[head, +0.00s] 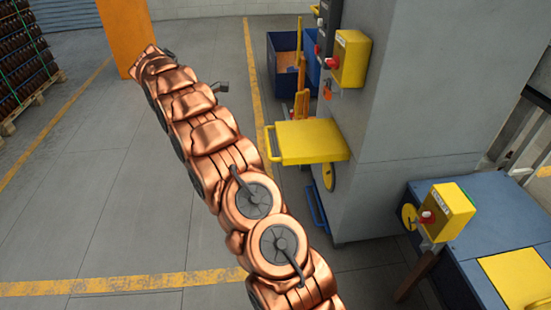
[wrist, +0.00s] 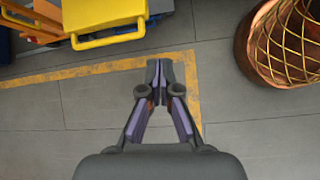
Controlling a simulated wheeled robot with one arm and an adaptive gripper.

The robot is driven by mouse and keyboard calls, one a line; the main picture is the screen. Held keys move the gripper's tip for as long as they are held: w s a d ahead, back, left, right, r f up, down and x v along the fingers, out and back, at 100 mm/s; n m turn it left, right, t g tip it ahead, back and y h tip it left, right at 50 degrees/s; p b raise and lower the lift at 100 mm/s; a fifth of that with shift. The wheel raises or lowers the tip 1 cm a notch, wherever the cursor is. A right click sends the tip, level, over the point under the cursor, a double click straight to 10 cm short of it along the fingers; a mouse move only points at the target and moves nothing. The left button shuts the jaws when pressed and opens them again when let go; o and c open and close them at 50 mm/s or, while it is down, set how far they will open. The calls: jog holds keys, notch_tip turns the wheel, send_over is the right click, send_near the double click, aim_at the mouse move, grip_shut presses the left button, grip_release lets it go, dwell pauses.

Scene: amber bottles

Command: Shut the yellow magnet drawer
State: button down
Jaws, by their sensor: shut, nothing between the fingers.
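The yellow drawer (head: 308,140) sticks out from the side of a grey cabinet in the head view, with a yellow bar handle (head: 269,143) at its outer left end. In the wrist view, a yellow drawer-like part (wrist: 105,12) with a bar handle shows at the upper left. My gripper (wrist: 159,66) is shut and empty, with its fingertips together over bare floor. It is below and to the right of the yellow part in that view, apart from it. In the head view my fingers are hidden behind the arm.
The grey cabinet (head: 420,90) carries a yellow switch box (head: 351,59). A blue bench (head: 480,220) with another yellow box (head: 447,212) stands at right. A blue bin (head: 284,65) is behind the drawer. An orange post (head: 121,30) stands beyond my arm. Open floor lies left.

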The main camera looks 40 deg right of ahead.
jog(key=w+d+f+n+b, duration=0.1)
jog(key=w+d+f+b, duration=0.2)
jog(key=f, duration=0.5)
jog(key=g+h+b, duration=0.1)
send_near(282, 158)
jog(key=shift+f, duration=2.05)
jog(key=shift+s+d+n, duration=0.3)
jog(key=shift+s+d, duration=0.55)
jog(key=shift+s, duration=0.15)
jog(key=shift+s+d, duration=0.5)
jog(key=shift+d, duration=0.3)
jog(key=shift+s, duration=0.1)
